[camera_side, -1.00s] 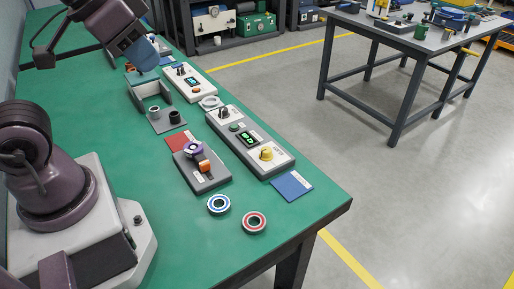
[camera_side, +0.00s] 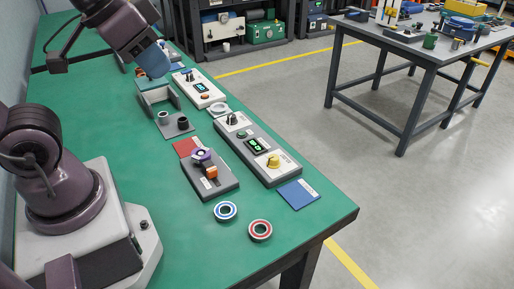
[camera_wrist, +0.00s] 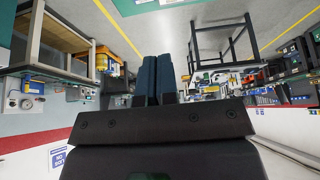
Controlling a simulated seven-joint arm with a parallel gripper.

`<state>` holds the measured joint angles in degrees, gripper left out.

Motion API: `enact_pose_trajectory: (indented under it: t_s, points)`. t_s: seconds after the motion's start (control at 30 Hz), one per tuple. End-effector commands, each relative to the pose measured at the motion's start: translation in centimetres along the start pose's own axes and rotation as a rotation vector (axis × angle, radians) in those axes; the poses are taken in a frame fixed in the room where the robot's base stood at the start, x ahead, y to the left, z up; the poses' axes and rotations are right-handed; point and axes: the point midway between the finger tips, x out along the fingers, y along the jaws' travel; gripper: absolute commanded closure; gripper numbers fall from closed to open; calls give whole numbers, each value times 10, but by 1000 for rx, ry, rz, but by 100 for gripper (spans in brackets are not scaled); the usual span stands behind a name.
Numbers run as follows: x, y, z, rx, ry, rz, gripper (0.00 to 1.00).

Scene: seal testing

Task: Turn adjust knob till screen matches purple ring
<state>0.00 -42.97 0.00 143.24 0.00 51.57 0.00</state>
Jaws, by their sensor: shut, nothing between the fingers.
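A long white-topped control box (camera_side: 243,140) lies on the green bench. It carries a dark screen (camera_side: 257,146) with green digits too small to read, and a yellow knob (camera_side: 273,162) at its near end. A black knob (camera_side: 232,119) is at its far end. The purple ring (camera_side: 201,154) sits on a grey fixture (camera_side: 222,186) left of the box, beside an orange part. My gripper (camera_side: 154,63) is high over the far part of the bench, well away from the yellow knob. Its dark blue fingers (camera_wrist: 155,78) are together and empty in the wrist view.
A blue-white ring (camera_side: 226,211) and a red-white ring (camera_side: 260,230) lie near the bench's front edge. A blue card (camera_side: 298,194) and a red card (camera_side: 187,146) lie flat. A second white control box (camera_side: 199,88) stands farther back. The wrist view shows the room.

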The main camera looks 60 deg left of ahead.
Motion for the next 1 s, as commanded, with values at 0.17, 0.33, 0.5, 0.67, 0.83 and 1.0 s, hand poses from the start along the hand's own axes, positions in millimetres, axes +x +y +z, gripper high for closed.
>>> enact_pose_trajectory:
  t_s: [0.17, 0.33, 0.5, 0.67, 0.83, 1.0]
  points:
    - [10, -4, 2, -19, -51, -10, 59]
    - [38, -12, -11, -48, -190, -28, 44]
    - [73, -21, -44, -109, -327, -34, 44]
    - [115, -30, -74, -209, -446, -31, 44]
    - [170, -41, -98, -346, -569, -23, 44]
    - [233, -52, -112, -514, -687, -16, 44]
